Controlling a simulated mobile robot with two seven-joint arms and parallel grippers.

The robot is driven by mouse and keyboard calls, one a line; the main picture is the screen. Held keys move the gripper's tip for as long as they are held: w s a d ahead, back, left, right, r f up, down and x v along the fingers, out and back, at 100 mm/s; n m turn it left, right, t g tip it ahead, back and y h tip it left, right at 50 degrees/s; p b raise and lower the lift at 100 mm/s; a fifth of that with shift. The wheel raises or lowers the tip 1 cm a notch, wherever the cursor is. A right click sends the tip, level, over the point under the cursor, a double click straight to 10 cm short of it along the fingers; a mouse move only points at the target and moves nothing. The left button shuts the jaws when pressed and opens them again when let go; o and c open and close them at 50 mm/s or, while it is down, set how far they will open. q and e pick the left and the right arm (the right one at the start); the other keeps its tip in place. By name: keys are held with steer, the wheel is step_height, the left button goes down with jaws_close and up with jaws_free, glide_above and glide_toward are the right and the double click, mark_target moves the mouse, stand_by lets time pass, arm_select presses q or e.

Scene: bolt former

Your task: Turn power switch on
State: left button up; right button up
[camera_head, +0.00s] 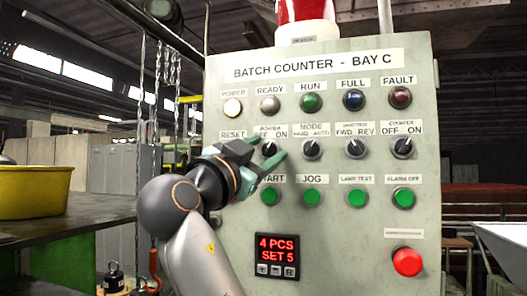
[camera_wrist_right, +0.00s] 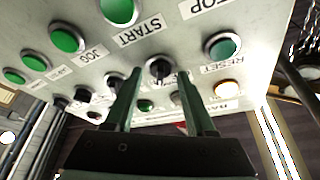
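The grey panel labelled BATCH COUNTER - BAY C (camera_head: 225,100) fills the middle and right of the head view. Its power switch (camera_head: 269,148) is a black rotary knob under a POWER OFF/ON label, left of the MODE switch. The knob also shows in the wrist view (camera_wrist_right: 158,68), which sees the panel upside down. My right gripper (camera_head: 266,158) is open, its green fingers spread on either side of the knob. In the wrist view my right gripper (camera_wrist_right: 160,82) has the knob between and just beyond its fingertips. I cannot tell whether they touch. My left gripper is not in view.
The MODE switch (camera_head: 312,149) is close on the right. Green buttons, including JOG (camera_head: 311,196), sit below. The white POWER lamp (camera_head: 233,107) looks lit. A red button (camera_head: 407,262) is lower right. A yellow tub (camera_head: 35,192) stands on a table at left.

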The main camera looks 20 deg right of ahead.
steer(key=shift+o, duration=0.5)
steer(key=shift+s+a+f, duration=0.2)
steer(key=shift+a, duration=0.05)
steer(key=b+v, duration=0.2)
steer(key=v, duration=0.9)
steer(key=shift+s+a+b, duration=0.25)
steer(key=shift+b, duration=0.05)
steer(key=shift+f, duration=0.1)
